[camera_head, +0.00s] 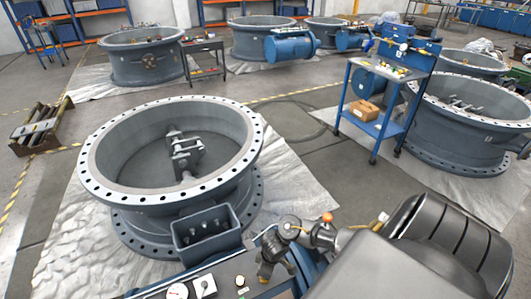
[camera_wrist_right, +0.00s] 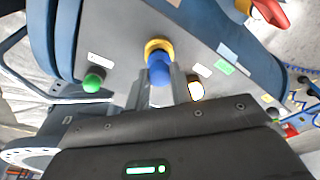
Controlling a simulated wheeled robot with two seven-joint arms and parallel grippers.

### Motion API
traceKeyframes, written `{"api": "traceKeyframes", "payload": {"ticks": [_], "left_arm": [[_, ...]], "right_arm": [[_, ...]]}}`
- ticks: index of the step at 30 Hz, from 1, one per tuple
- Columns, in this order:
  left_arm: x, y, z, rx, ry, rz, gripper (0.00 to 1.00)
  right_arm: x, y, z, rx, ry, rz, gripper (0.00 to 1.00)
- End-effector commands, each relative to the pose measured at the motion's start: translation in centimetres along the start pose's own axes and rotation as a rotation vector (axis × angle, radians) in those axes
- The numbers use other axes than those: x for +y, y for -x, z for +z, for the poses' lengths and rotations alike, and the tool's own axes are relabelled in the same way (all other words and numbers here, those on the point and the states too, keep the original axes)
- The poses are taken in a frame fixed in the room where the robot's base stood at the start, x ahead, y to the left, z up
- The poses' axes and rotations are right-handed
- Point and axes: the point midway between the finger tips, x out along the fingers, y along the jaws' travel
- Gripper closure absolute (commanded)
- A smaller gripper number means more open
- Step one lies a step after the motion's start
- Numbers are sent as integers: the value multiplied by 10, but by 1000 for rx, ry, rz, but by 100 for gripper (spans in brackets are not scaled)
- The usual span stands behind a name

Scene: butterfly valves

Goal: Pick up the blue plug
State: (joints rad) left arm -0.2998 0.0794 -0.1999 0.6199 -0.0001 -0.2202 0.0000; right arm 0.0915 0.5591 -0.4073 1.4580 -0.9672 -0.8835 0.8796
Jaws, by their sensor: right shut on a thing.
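The blue plug (camera_wrist_right: 159,70) has a rounded end and sits at a yellow ring (camera_wrist_right: 157,46) on a grey panel (camera_wrist_right: 118,58) in the right wrist view. My right gripper (camera_wrist_right: 160,84) has its two grey fingers on either side of the plug, shut on it. The plug is still against the ring, and its lower part is hidden between the fingers. In the head view my right arm (camera_head: 450,240) fills the lower right, and I cannot make out the plug there. My left gripper is not in view.
A red handle (camera_wrist_right: 270,12) is at the upper right. In the head view a large flanged valve ring (camera_head: 170,150) stands left of the panel; a blue cart (camera_head: 385,85) stands behind.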

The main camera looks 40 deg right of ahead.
Motion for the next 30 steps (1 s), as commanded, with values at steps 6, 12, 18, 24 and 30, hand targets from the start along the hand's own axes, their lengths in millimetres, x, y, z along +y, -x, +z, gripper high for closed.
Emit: {"api": "traceKeyframes", "payload": {"ticks": [6, 12, 18, 24, 30], "left_arm": [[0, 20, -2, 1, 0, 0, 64], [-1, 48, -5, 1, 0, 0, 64], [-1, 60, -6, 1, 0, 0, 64], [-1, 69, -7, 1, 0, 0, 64], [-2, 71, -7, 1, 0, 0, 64]], "right_arm": [[-18, 41, -8, 4, 4, -3, 98], [-56, 87, -18, 5, 4, -3, 98], [-103, 102, -23, 2, 1, -4, 98], [-130, 112, -26, 1, 2, -2, 98], [-140, 114, -27, 0, 0, 0, 98]]}}
